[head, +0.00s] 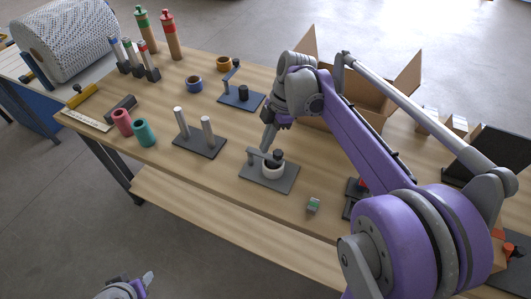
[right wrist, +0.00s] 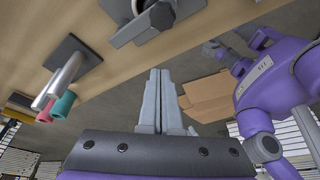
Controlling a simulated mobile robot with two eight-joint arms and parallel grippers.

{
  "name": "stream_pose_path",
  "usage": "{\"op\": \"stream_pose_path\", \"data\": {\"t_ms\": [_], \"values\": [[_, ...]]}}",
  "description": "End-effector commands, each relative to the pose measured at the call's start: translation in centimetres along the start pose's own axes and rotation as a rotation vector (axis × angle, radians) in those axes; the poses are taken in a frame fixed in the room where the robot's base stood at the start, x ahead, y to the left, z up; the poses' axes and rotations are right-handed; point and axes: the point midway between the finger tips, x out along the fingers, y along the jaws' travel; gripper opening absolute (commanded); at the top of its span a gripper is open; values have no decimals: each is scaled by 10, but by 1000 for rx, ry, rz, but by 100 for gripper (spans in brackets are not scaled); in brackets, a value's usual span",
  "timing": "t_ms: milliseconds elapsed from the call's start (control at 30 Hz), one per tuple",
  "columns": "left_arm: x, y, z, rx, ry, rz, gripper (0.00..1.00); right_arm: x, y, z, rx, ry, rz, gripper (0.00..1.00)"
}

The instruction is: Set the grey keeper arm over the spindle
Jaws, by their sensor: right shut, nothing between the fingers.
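The grey keeper arm (head: 262,155) sits on a post of a dark base plate (head: 283,183) near the table's front. It reaches across the top of a white ring (head: 273,171), beside or under a black knob (head: 278,154). The spindle inside the ring is hidden. My right gripper (head: 265,148) is shut and empty, its fingertips pointing down close to the post side of the arm; I cannot tell whether they touch. In the right wrist view the closed fingers (right wrist: 160,85) point towards the keeper arm (right wrist: 130,31) and knob (right wrist: 161,15).
A second fixture (head: 241,97) stands behind, and a plate with two metal pegs (head: 199,146) stands to the left. An open cardboard box (head: 350,103) is behind my right arm. A small green-topped block (head: 313,205) lies in front.

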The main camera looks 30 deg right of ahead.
Motion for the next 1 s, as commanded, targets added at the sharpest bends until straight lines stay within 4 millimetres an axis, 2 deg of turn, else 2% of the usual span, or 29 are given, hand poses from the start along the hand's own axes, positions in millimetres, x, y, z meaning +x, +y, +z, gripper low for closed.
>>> {"op": "stream_pose_path", "data": {"t_ms": [33,100,300,867,1000], "values": [[-1,0,-2,0,1,0,50,-12,1,0,2,0,1,0],[-2,0,-2,0,2,0,50,-23,1,0,2,0,1,0],[-2,0,-3,0,2,0,50,-41,1,0,0,0,0,0],[-2,0,-3,0,2,0,50,-43,1,0,0,0,0,0],[-2,0,-3,0,2,0,50,-38,-6,-5,56,-18,12,0]]}}
